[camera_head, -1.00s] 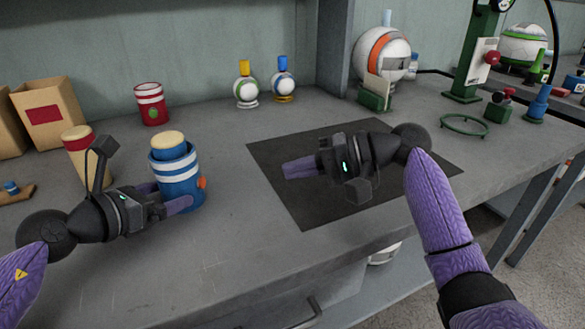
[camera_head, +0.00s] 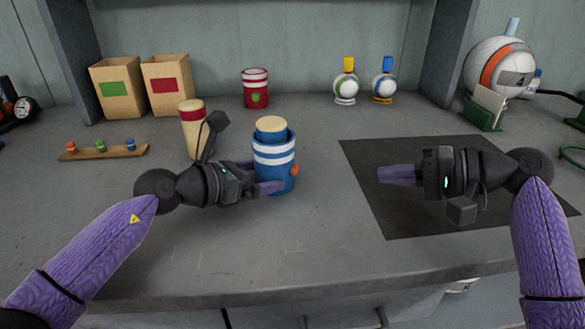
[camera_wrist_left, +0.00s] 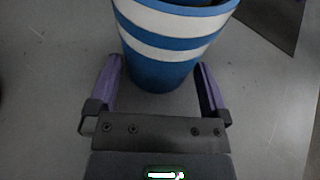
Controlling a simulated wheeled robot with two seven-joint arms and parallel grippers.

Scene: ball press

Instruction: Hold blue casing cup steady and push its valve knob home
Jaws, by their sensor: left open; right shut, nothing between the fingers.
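The blue casing cup (camera_head: 273,166) with white stripes stands upright on the bench, and a tan round top (camera_head: 271,125) shows in its mouth. Its orange valve knob (camera_head: 295,171) sticks out on the right side. My left gripper (camera_head: 264,176) is open, with its fingers on either side of the cup. In the left wrist view the cup (camera_wrist_left: 160,60) stands between the two purple fingers, with small gaps visible beside it. My right gripper (camera_head: 382,175) is shut and empty over the dark mat, to the right of the knob and pointing left.
A cream tube with a red band (camera_head: 193,130) stands close behind my left gripper. A red can (camera_head: 256,88), two cardboard boxes (camera_head: 168,84) and two small ball bottles (camera_head: 345,87) stand at the back. The dark mat (camera_head: 400,215) lies right; the bench front is clear.

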